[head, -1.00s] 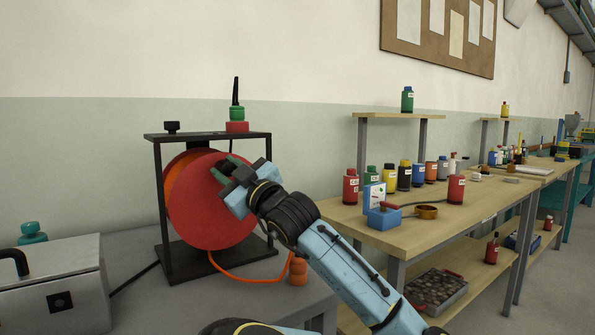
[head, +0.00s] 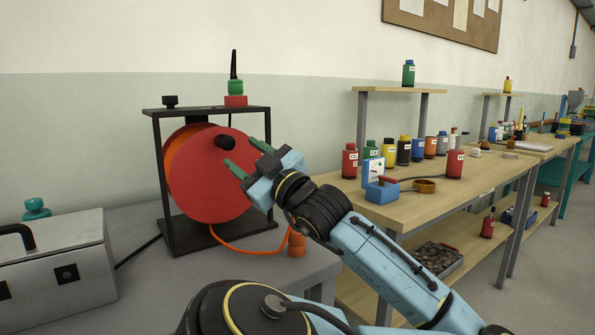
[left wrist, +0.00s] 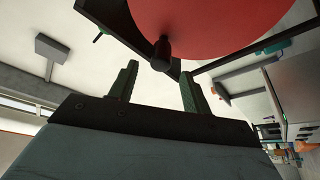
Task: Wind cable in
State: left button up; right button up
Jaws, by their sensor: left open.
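A red cable reel (head: 205,190) hangs in a black frame (head: 165,205) on the grey table. A black crank knob (head: 225,142) sticks out from the upper right of its face. Orange cable (head: 245,248) runs from the reel's bottom to an orange plug (head: 297,243) at the table's right edge. My left gripper (head: 246,158) is open and empty, just right of the knob and apart from it. In the left wrist view the knob (left wrist: 161,52) shows beyond and between the open fingers (left wrist: 158,85), with the red disc (left wrist: 220,25) behind. My right gripper is not in view.
A grey metal case (head: 55,270) stands at the left of the table with a teal-capped item (head: 36,208) behind it. A red and green device (head: 235,92) sits on top of the frame. A wooden bench (head: 440,205) with several bottles stands at the right.

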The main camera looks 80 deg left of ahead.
pick_arm(q)
jog(key=v, duration=0.7)
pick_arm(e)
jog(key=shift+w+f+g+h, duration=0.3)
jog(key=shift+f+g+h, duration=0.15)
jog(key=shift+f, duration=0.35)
pick_arm(q)
jog(key=shift+r, duration=0.15)
